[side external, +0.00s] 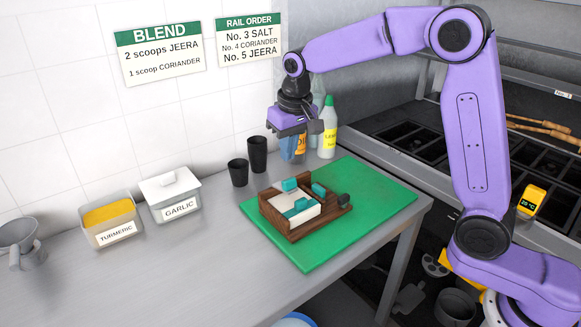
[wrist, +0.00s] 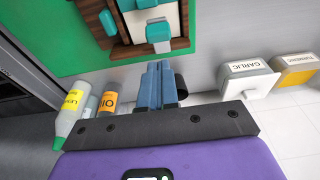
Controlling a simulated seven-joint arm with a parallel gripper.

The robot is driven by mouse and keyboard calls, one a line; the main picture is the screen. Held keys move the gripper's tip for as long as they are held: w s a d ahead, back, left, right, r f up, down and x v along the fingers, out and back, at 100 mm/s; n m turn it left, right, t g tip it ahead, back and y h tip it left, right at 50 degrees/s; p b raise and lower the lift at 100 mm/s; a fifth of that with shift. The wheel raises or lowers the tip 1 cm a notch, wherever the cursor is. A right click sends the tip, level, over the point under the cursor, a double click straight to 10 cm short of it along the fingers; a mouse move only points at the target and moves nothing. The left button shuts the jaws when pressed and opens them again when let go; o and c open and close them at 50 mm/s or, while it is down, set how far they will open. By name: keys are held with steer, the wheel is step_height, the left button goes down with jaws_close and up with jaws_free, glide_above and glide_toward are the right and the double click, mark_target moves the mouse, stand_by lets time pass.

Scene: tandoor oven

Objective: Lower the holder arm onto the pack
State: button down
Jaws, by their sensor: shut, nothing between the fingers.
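A dark wooden holder (side external: 289,231) sits on the green board, with a white pack (side external: 301,203) inside it. Several teal pieces show on and around the pack, one at the far edge (side external: 290,184) and one on the right side (side external: 319,189). A dark knob (side external: 344,200) sticks out at the right. I cannot tell which piece is the holder arm. In the wrist view the holder (wrist: 129,52) is cut off by the top edge, with a teal block (wrist: 159,33) beyond my fingertips. My gripper (wrist: 160,66) is shut and empty, above and behind the holder, apart from it.
The green board (side external: 375,195) has free room right of the holder. Two black cups (side external: 257,155) and bottles (side external: 329,130) stand close to my gripper. Garlic (side external: 172,195) and turmeric (side external: 112,222) containers and a grey metal cup (side external: 20,243) stand left.

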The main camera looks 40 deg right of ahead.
mark_target(292, 180)
steer(key=shift+s+f, duration=0.2)
steer(key=shift+f, duration=0.95)
steer(key=shift+s+f, duration=0.2)
steer(key=shift+f, duration=0.95)
steer(key=shift+s+d+f+t, duration=0.2)
steer(key=shift+s+f+t, duration=0.1)
steer(key=shift+t, duration=0.7)
steer(key=shift+s+a+f+t, duration=0.2)
steer(key=shift+s+f+t, duration=0.1)
steer(key=shift+s+t, duration=0.25)
steer(key=shift+s+f, duration=0.2)
steer(key=shift+f, duration=0.1)
steer(key=shift+r, duration=0.15)
